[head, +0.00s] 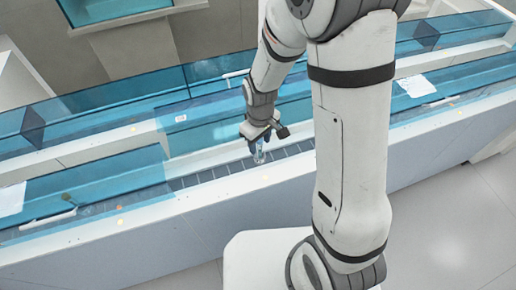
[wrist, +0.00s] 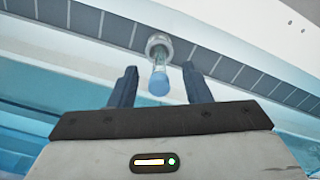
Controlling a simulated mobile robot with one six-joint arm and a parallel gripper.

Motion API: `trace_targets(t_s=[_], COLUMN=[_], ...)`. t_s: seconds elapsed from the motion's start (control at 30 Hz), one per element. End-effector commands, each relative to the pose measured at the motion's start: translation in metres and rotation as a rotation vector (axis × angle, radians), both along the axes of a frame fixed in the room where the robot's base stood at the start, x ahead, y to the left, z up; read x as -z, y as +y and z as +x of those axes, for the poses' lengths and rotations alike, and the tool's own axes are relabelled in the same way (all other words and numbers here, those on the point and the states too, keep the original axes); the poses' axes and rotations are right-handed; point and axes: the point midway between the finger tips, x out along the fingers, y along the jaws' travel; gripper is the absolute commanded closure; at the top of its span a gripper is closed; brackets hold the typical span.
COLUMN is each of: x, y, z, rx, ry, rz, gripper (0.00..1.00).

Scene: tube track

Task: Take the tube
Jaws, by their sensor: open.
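A small clear tube with a blue cap (wrist: 159,82) stands in a round pale holder (wrist: 158,45) on the dark segmented track (wrist: 100,20) in the wrist view. My gripper (wrist: 160,85) is open, with one dark finger on each side of the tube and a visible gap to both. In the head view the tube (head: 259,154) shows just below my gripper (head: 258,140), over the track. Part of the tube there is hidden by the fingers, and I cannot tell its exact depth relative to the fingertips.
Blue transparent panels (head: 90,205) line the bench on both sides of the track opening. A white front ledge (head: 130,228) runs along the near edge. White papers (head: 416,85) lie at the right. Grey floor (head: 455,225) is clear at the lower right.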

Motion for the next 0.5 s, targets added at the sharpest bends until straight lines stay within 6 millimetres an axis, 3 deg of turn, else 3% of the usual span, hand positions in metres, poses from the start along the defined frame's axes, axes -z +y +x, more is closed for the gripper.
trace_targets(t_s=[0.3,0.5], x=[0.0055,0.0053], y=[-0.0004,-0.0005], z=[0.0000,0.0000], rx=[0.001,0.002], ry=[-0.001,-0.001], rz=[0.001,0.001], gripper=[0.57,0.73])
